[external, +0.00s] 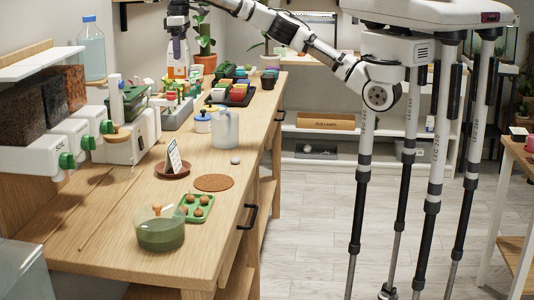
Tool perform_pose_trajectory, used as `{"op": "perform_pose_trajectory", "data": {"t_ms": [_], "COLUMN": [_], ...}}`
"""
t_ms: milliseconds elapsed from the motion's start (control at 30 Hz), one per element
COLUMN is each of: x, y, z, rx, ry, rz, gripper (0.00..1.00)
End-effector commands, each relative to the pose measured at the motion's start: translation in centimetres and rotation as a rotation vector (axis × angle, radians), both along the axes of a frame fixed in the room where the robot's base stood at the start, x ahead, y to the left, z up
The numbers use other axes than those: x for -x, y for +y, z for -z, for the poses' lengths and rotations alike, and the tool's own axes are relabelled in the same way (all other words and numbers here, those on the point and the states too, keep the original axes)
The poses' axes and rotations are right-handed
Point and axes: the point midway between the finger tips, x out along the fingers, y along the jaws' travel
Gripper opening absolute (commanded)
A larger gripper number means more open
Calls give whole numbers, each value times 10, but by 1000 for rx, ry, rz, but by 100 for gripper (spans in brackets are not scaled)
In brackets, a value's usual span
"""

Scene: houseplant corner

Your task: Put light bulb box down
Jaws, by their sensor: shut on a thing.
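My gripper (179,45) points down at the far left end of the workbench, at the end of my arm reaching in from the right. It is shut on a small white and orange box (178,72), which appears to be the light bulb box. The box hangs upright under the fingers, behind the green and grey equipment. The picture is too small to tell whether its underside touches anything. Its label cannot be read.
A potted plant (205,50) stands close behind the box. The front bench top has bare room.

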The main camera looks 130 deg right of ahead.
Motion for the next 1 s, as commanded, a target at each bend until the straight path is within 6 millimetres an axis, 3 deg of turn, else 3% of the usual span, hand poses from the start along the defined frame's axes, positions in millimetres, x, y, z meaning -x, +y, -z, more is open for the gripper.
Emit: {"op": "perform_pose_trajectory", "data": {"t_ms": [167,500,767,867,1000], "x": [24,20,20,21,21], "y": [-27,-24,-24,-24,-24], "z": [2,43,53,68,102], "rx": [-1,-4,0,-2,-3], "ry": [2,3,1,4,4], "rz": [53,44,45,46,44], "gripper": [34,34,34,34,34]}}
